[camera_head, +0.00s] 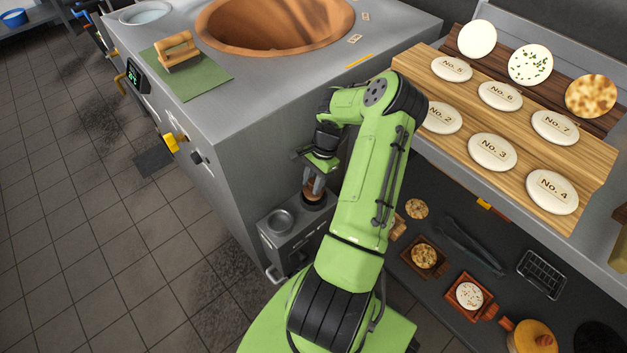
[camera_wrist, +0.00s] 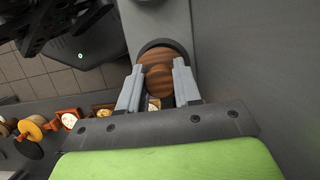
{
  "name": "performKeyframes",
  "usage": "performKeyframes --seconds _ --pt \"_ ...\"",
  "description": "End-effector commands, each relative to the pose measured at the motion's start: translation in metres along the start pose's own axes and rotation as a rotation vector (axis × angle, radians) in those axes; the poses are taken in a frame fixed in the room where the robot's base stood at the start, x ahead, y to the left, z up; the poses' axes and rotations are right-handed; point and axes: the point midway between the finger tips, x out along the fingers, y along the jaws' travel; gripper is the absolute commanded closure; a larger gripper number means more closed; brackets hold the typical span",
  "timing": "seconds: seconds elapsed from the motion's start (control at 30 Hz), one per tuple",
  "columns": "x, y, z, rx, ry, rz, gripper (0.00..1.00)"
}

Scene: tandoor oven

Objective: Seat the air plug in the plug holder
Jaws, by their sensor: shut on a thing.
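The air plug has a round brown wooden knob (camera_wrist: 157,74), held between the two grey fingers of my gripper (camera_wrist: 158,84) in the wrist view. In the head view my gripper (camera_head: 314,186) points down beside the oven's side wall, with the knob between its fingertips. A dark round rim (camera_wrist: 171,43) surrounds the far side of the knob. I cannot tell whether this rim belongs to the plug or to the holder. Below is a grey metal box (camera_head: 291,244), apparently the plug holder, with a round metal cup (camera_head: 281,220) on its top, left of my gripper. The plug's underside is hidden.
The steel oven counter (camera_head: 262,105) rises right behind my gripper. A wooden board (camera_head: 520,130) with numbered dough discs is at right. Below it, a dark shelf holds small trays (camera_head: 424,256) and tongs (camera_head: 468,246). The tiled floor (camera_head: 120,260) at left is free.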

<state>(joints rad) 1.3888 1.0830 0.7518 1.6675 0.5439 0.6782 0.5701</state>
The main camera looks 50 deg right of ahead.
Motion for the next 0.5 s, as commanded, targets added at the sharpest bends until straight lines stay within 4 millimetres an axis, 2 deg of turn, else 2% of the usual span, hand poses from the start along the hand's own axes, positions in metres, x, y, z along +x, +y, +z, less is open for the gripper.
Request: performKeyframes --seconds 0.5 --pt "0.013 0.0 -0.004 0.0 0.0 0.001 1.0"
